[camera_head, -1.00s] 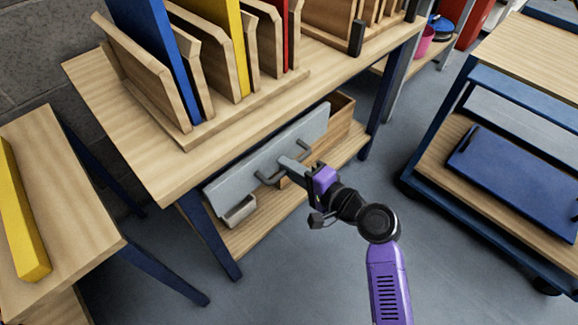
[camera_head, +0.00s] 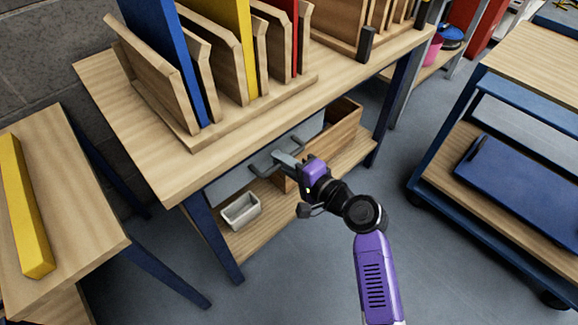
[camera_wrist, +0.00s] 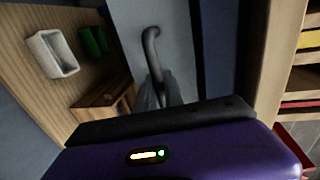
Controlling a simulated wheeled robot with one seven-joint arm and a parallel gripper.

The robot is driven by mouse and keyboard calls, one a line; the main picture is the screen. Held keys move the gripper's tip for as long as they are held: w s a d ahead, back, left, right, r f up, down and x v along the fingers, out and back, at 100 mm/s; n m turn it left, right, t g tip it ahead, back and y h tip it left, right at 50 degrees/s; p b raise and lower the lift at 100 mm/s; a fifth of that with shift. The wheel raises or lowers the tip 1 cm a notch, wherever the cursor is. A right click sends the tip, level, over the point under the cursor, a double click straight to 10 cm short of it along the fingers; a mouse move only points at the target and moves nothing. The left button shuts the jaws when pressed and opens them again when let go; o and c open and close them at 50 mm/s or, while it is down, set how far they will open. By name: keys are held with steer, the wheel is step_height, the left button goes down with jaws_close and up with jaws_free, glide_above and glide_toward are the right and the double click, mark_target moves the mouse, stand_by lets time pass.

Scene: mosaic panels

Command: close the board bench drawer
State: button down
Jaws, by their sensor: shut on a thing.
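The board bench (camera_head: 130,115) has a grey drawer front (camera_head: 308,130) just under its wooden top, partly hidden by the top's edge and my gripper. The drawer front also shows in the wrist view (camera_wrist: 185,30). It sits close in under the top; whether it is fully flush I cannot tell. A grey bar handle (camera_head: 262,170) stands out from it, and its curved end shows in the wrist view (camera_wrist: 151,45). My gripper (camera_head: 282,158) is shut on the handle, its fingers hiding part of it.
A wooden crate (camera_head: 335,138) and a small pale bin (camera_head: 240,210) stand on the bench's lower shelf. Boards in wooden racks stand on top. A side table with a yellow bar (camera_head: 25,215) is at left, a blue cart (camera_head: 450,120) at right. Floor between is clear.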

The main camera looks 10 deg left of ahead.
steer(key=shift+w, duration=0.1)
steer(key=c, duration=1.5)
jaws_free()
steer(key=shift+a, duration=0.15)
steer(key=shift+o, duration=0.2)
steer(key=p+v, duration=0.2)
steer(key=v, duration=0.6)
